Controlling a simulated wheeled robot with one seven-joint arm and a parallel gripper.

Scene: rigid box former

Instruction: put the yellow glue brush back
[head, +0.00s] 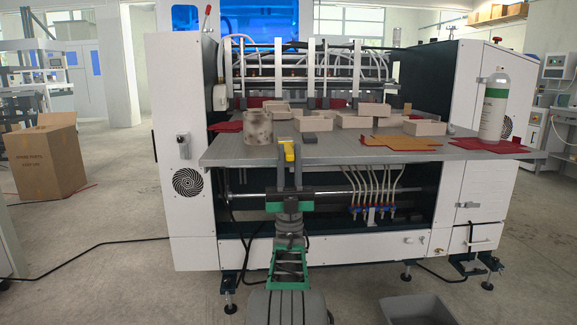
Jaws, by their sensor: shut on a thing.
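The yellow glue brush (290,151) is between the fingers of my gripper (289,143), which is shut on it. Only a short yellow part shows; the rest of the brush is hidden by the fingers or too small to tell. My gripper is at the front edge of the grey machine table (350,150), left of its middle. A stained beige pot (257,127) stands upright on the table, just left of and behind the gripper. I cannot see into the pot.
Several pale open boxes (425,127) stand on the table behind and to the right. Red sheets and a tan sheet (400,143) lie on it. A white bottle (493,107) stands at the right end. A grey bin (425,309) is on the floor.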

